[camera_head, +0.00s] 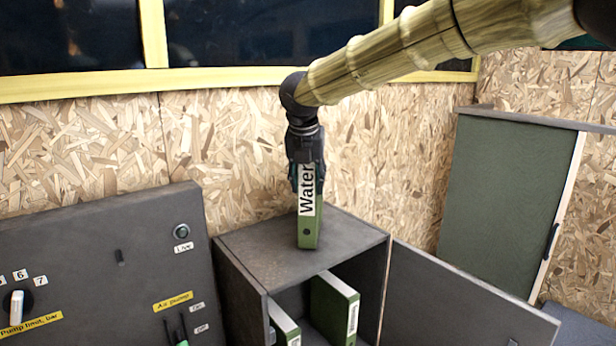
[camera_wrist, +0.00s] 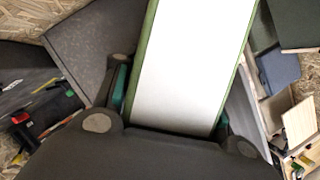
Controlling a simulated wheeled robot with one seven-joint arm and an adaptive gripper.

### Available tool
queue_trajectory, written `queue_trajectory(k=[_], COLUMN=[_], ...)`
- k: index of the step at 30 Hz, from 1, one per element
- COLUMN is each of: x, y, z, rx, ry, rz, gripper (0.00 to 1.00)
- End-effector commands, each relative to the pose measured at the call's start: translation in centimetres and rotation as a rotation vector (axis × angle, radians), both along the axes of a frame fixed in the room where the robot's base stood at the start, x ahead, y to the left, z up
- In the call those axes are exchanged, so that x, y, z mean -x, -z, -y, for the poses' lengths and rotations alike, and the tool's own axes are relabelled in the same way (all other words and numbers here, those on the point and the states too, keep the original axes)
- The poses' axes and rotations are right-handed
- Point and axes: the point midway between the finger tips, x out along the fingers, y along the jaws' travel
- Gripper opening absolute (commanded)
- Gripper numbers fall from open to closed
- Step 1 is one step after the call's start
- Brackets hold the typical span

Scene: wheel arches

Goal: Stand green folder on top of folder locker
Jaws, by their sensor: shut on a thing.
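The green folder (camera_head: 308,232) has a white label reading "Water" and stands upright at the top of the grey folder locker (camera_head: 262,250). Its lower end appears to touch the locker's top, though a small gap cannot be ruled out. My gripper (camera_head: 306,180) is shut on the folder's upper part from above. The locker's top (camera_wrist: 88,45) also shows there, at the left.
The locker is open, its door (camera_head: 455,300) swung out to the right. Two green folders stand inside, one at the right (camera_head: 335,305) and one at the left (camera_head: 283,325). A grey control panel (camera_head: 100,270) is at the left. A chipboard wall (camera_head: 225,140) rises behind.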

Motion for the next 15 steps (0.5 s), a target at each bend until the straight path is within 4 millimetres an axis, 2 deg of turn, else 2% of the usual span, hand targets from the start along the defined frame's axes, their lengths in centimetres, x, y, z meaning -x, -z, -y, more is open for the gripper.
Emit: queue_trajectory(k=[9, 10, 13, 15], x=[0.02, 0.04, 0.03, 0.04], y=[0.48, 0.59, 0.58, 0.57], z=[0.02, 0.02, 0.02, 0.02], rx=[-0.001, 0.000, 0.000, 0.000], ry=[0.000, 0.000, 0.000, 0.000], rz=[0.000, -0.002, -0.002, -0.002], gripper=[0.00, 0.46, 0.62, 0.62])
